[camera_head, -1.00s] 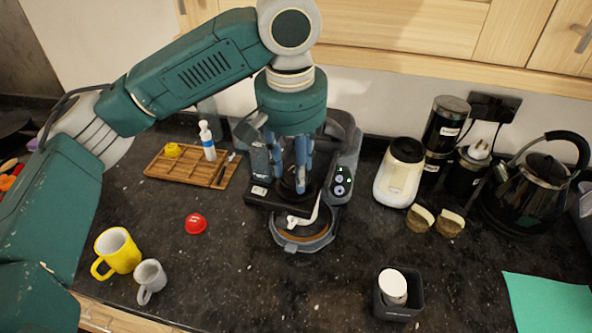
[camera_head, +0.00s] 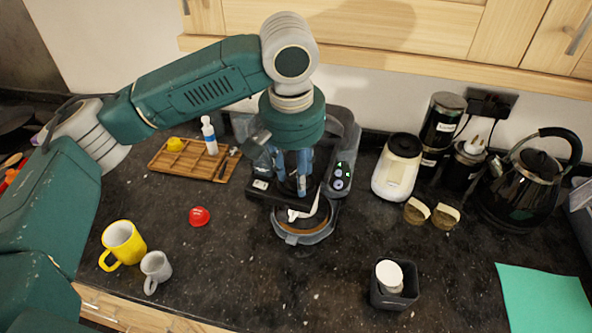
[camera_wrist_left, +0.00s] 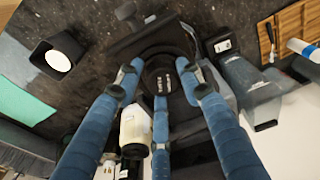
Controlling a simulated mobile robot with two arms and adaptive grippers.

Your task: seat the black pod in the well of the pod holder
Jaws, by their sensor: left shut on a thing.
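My left gripper (camera_head: 296,188) points down over the front of the coffee machine (camera_head: 344,170). Its blue fingers are shut on the black pod (camera_wrist_left: 160,76), a dark round piece between the fingertips in the left wrist view. In the head view the pod is largely hidden by the fingers. The dark pod holder (camera_head: 262,193) is at the machine's front, directly under the gripper, with a pale spout-like part below it. The well is hidden by the fingers, so I cannot tell whether the pod touches it. My right gripper is not in view.
A round drip tray (camera_head: 304,238) sits below the holder. A red pod (camera_head: 199,216), yellow mug (camera_head: 123,243) and grey mug (camera_head: 155,268) stand left. A wooden tray (camera_head: 190,165) lies behind. A black bin (camera_head: 394,294) stands front right. The front middle counter is clear.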

